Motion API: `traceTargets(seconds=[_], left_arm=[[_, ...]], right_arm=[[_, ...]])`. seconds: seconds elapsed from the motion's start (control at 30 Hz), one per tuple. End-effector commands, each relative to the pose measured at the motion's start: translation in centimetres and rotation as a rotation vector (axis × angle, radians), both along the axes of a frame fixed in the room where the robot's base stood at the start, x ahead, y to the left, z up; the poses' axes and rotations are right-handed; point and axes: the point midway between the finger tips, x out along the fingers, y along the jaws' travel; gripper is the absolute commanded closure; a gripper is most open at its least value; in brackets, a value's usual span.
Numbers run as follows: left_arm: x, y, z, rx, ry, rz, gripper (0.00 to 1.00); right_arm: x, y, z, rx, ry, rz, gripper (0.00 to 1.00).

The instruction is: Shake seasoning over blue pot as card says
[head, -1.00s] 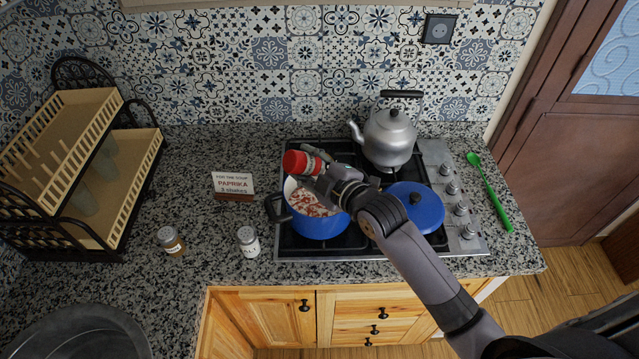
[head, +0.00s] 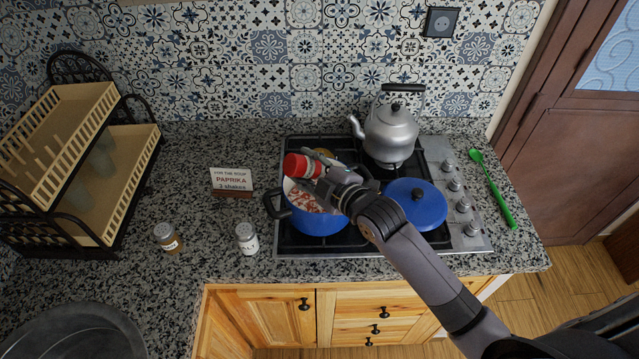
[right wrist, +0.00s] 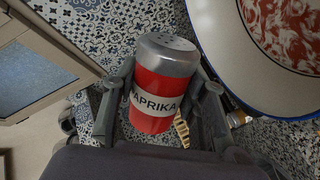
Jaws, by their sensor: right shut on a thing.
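My right gripper (head: 318,172) is shut on the paprika shaker (head: 298,166), which is red with a silver holed cap. It holds the shaker tilted, above the blue pot (head: 319,223). In the right wrist view the shaker (right wrist: 151,108) sits between the fingers, its "PAPRIKA" label facing the camera. The pot (right wrist: 243,72) shows there at the upper right, with red patches on its pale contents. The card (head: 232,180) stands left of the pot and reads "FOR THE SOUP PAPRIKA 3 shakes". My left gripper is out of view.
Two other shakers, one brown (head: 169,239) and one white (head: 247,239), stand on the counter's front left. A blue lid (head: 416,206) and a kettle (head: 390,132) are on the hob. A green spoon (head: 492,190) lies right. A dish rack (head: 78,165) stands left.

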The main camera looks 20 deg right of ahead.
Motion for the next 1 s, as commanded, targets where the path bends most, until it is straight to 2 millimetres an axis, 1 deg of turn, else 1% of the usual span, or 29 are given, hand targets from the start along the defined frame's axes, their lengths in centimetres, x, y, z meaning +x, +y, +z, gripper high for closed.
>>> traceTargets(seconds=[0.27, 0.57, 0.63, 0.8, 1.0], left_arm=[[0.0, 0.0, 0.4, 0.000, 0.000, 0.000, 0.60], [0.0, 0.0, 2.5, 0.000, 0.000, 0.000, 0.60], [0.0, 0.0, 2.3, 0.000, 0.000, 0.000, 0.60], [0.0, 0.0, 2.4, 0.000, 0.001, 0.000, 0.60], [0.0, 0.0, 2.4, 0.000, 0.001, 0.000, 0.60]], right_arm=[[0.0, 0.0, 0.4, 0.001, -0.001, 0.000, 0.90], [0.0, 0.0, 2.5, -0.001, -0.002, 0.001, 0.90], [0.0, 0.0, 2.7, -0.001, -0.003, 0.001, 0.90], [0.0, 0.0, 3.8, 0.000, -0.002, 0.000, 0.90], [0.0, 0.0, 4.1, 0.001, -0.001, 0.000, 0.90]])
